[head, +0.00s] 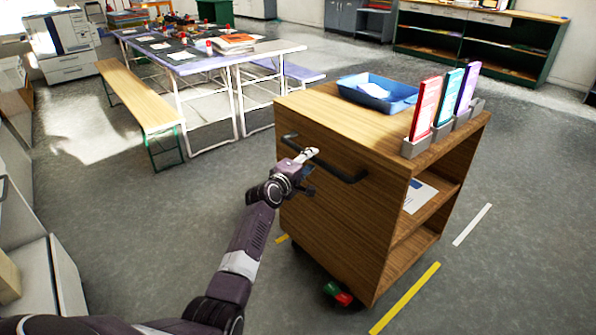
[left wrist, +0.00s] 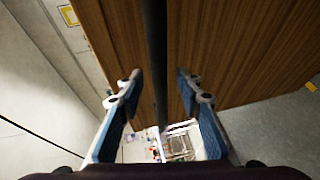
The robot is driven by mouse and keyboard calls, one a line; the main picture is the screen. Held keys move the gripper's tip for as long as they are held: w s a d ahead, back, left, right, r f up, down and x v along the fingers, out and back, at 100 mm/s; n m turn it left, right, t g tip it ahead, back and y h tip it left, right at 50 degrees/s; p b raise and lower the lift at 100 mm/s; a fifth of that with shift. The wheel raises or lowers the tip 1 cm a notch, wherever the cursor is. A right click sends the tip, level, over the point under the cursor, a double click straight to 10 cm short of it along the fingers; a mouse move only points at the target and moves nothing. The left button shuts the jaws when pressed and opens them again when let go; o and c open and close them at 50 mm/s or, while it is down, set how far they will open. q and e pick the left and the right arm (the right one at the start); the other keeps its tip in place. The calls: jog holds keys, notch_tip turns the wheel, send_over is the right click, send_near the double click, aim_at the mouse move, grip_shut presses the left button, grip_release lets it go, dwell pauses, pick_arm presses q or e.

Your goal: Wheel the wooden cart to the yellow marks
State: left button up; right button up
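The wooden cart (head: 335,220) stands on the grey floor right of centre in the head view, with a dark handle (head: 345,177) across its near panel. A yellow mark (head: 405,298) lies on the floor at its front right, and a short piece of another yellow mark (head: 282,238) shows at its left. My left gripper (head: 303,164) is at the handle's left part. In the left wrist view its blue-padded fingers (left wrist: 158,92) are spread, with the dark handle bar (left wrist: 154,50) running between them and gaps on both sides. My right gripper is out of view.
A blue tray (head: 378,93) and upright red, teal and purple items in grey holders (head: 415,146) stand on the cart. A red and green caster (head: 338,294) shows below. A bench (head: 140,95) and collage table (head: 205,70) stand left. Floor right of the cart is clear, with a white mark (head: 472,225).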

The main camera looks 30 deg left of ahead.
pick_arm(q)
jog(key=s+r, duration=0.1)
jog(key=s, duration=0.8)
jog(key=shift+d+r, duration=0.2)
jog(key=shift+r, duration=0.1)
